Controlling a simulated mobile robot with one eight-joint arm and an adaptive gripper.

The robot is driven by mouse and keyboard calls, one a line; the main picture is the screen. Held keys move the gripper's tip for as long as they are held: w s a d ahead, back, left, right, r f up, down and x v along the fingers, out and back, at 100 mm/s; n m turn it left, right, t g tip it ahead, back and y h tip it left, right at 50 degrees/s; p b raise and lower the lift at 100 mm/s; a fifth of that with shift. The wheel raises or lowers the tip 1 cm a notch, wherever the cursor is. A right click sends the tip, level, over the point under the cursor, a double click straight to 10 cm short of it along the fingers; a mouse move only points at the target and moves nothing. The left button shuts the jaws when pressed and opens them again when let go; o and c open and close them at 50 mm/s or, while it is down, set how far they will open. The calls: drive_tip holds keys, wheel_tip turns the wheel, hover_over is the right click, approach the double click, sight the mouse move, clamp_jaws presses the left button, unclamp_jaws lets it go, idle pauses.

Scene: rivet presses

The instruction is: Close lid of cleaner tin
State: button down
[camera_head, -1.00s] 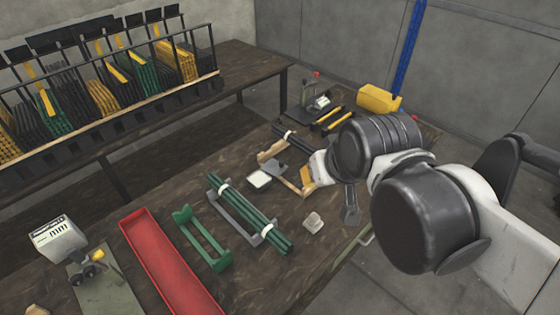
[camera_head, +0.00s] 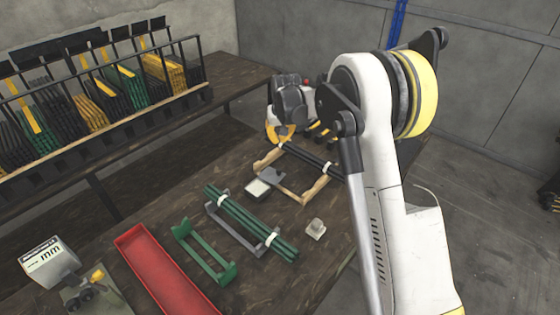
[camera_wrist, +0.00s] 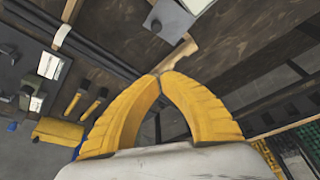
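The cleaner tin (camera_head: 257,189) appears to be the small pale box on the bench. A flat grey plate (camera_head: 270,174) with a small knob, apparently its lid, stands open beside it. At the top of the wrist view the pale tin (camera_wrist: 196,4) is cut off by the edge, with the dark plate (camera_wrist: 169,20) next to it. My gripper (camera_head: 280,138) is beyond the tin, above the far end of the wooden cradle. In the wrist view its yellow fingers (camera_wrist: 164,74) meet at the tips, with nothing seen between them.
A wooden cradle (camera_head: 312,190) with black rods stands right beside the tin. A grey cradle with tied green rods (camera_head: 250,222), an empty green cradle (camera_head: 205,255) and a red tray (camera_head: 160,270) lie nearer. Yellow-handled tools (camera_wrist: 88,100) lie beyond the rods.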

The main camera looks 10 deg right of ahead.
sight(272, 173)
drive_tip(key=b+x, duration=0.4)
drive_tip(key=x, duration=0.9)
drive_tip(key=shift+d+f, duration=0.1)
drive_tip(key=shift+f, duration=0.2)
drive_tip(key=s, duration=0.1)
drive_tip(key=s+b, duration=0.1)
drive_tip(key=s, duration=0.1)
drive_tip(key=shift+r, duration=0.2)
drive_tip(key=shift+s, duration=0.45)
drive_tip(key=shift+r, duration=0.1)
drive_tip(key=shift+s, duration=0.1)
drive_tip(key=shift+s+m, duration=0.2)
drive_tip(key=shift+m, duration=0.2)
